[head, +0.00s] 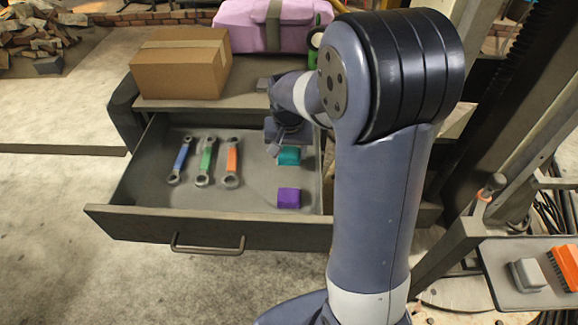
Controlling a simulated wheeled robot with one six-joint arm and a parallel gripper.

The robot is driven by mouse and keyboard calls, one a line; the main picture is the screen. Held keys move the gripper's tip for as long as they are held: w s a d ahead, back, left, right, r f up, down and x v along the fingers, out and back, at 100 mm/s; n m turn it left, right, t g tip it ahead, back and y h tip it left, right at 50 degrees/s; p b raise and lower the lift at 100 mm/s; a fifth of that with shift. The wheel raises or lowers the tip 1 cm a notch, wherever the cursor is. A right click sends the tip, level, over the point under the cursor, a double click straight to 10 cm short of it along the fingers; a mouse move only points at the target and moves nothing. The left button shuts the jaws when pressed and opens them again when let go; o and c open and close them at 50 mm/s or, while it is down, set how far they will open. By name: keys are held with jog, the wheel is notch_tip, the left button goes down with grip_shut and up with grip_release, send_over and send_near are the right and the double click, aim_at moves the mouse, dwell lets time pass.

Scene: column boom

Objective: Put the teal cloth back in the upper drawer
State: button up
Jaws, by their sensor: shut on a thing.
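The teal cloth (289,156) is a small folded block at the right side inside the open upper drawer (160,222). My gripper (280,150) reaches down into the drawer and is shut on the cloth. My arm and wrist hide part of the gripper and the drawer's back right corner. I cannot tell whether the cloth touches the drawer floor. A purple cloth (289,198) lies in the drawer just in front of the teal one.
Blue (181,160), green (207,162) and orange (232,163) wrenches lie in the drawer's left half. A cardboard box (182,63) and a pink bag (270,25) stand on the cabinet top. A side tray (500,262) at lower right holds brushes. Bare drawer floor shows at front left.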

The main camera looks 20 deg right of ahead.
aim_at(289, 173)
jog(key=shift+f, duration=2.5)
jog(key=shift+f, duration=0.1)
jog(key=o, duration=1)
jog(key=shift+c, duration=0.2)
jog(key=r, duration=0.4)
jog(key=s+r, duration=0.1)
jog(key=r, duration=0.7)
jog(key=shift+s+a+r+p, duration=0.1)
jog(key=shift+s+a+p, duration=0.15)
jog(key=shift+s+p, duration=0.1)
